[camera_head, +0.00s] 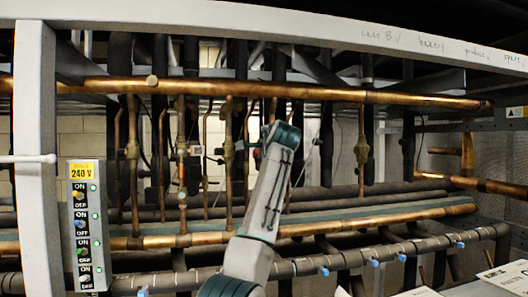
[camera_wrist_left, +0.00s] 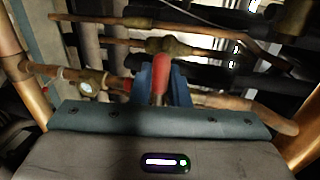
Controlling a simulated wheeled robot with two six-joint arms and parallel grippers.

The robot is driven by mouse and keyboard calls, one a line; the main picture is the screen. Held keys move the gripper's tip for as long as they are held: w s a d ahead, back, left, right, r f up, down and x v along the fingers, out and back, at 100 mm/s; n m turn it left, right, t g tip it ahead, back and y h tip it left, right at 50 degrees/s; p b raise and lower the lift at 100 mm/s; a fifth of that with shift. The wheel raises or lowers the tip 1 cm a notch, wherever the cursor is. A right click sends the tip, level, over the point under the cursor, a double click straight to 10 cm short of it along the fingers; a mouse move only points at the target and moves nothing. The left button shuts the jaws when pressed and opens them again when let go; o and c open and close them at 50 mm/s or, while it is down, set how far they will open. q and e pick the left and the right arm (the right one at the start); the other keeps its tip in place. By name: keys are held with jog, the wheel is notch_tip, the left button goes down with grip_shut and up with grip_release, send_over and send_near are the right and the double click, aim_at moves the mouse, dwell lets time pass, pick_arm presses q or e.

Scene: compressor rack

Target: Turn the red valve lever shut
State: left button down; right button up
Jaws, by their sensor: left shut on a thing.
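The red valve lever (camera_wrist_left: 161,68) stands in the middle of the left wrist view, its red grip pointing away from the gripper body. My left gripper (camera_wrist_left: 160,88) is shut on it, with a blue finger on each side of the lever. In the head view, my arm reaches up from the bottom centre to the copper pipes. My right gripper is in neither view.
Copper pipes cross close around the gripper, with a brass fitting (camera_wrist_left: 172,46) just beyond the lever. A long copper pipe (camera_head: 330,94) runs above my arm.

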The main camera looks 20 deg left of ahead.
pick_arm(q)
jog(key=shift+a+r, duration=0.2)
jog(key=c, duration=1.6)
grip_release()
jog(key=shift+o, duration=0.8)
jog(key=shift+w+a+f, duration=0.2)
jog(key=shift+a+f, duration=0.1)
jog(key=shift+a, duration=0.1)
jog(key=shift+s+d+b, duration=0.3)
jog(key=shift+d, duration=0.1)
jog(key=b+v, duration=0.5)
jog(key=v, duration=0.5)
jog(key=shift+a, duration=0.2)
